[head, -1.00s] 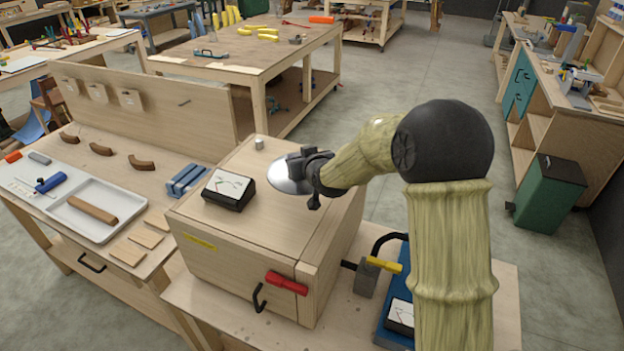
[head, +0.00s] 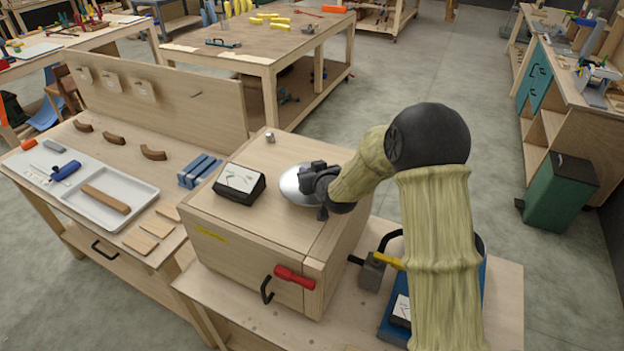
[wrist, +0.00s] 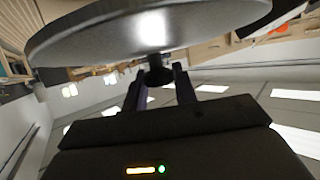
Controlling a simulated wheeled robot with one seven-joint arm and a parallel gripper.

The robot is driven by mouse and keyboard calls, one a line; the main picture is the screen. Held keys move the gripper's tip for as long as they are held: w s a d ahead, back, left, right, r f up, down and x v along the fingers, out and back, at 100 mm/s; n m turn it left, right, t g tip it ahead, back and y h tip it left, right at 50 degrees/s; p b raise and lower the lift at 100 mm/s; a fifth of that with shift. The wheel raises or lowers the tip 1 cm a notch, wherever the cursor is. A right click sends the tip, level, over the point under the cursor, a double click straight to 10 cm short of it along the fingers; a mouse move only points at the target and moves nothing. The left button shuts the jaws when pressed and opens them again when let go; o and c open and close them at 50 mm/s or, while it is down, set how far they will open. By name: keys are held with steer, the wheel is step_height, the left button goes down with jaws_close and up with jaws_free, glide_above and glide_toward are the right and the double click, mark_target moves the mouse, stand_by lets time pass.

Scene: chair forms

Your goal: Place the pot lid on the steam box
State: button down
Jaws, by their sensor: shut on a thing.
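The pot lid (head: 290,185) is a round, shiny metal disc. It is over the top of the steam box (head: 295,222), a pale wooden box with a red handle and a black handle on its front. My gripper (head: 318,184) is shut on the lid's dark knob. In the wrist view the lid (wrist: 150,32) fills the top, and its knob (wrist: 158,76) sits between the fingers of my gripper (wrist: 160,88). My gripper hides the lid's right part in the head view. I cannot tell whether the lid touches the box top.
A black gauge (head: 239,184) stands on the box top, left of the lid. A small metal cylinder (head: 270,136) stands near its back corner. A blue device (head: 395,318) is right of the box. The left bench holds a white tray (head: 140,193) and blue blocks (head: 200,170).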

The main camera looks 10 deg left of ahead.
step_height(320, 180, down, 3)
steer(key=shift+f+p, duration=0.2)
steer(key=shift+p, duration=0.7)
steer(key=shift+f, duration=0.35)
steer(key=shift+d+f, duration=0.1)
steer(key=shift+f, duration=0.05)
steer(key=c, duration=1.1)
jaws_free()
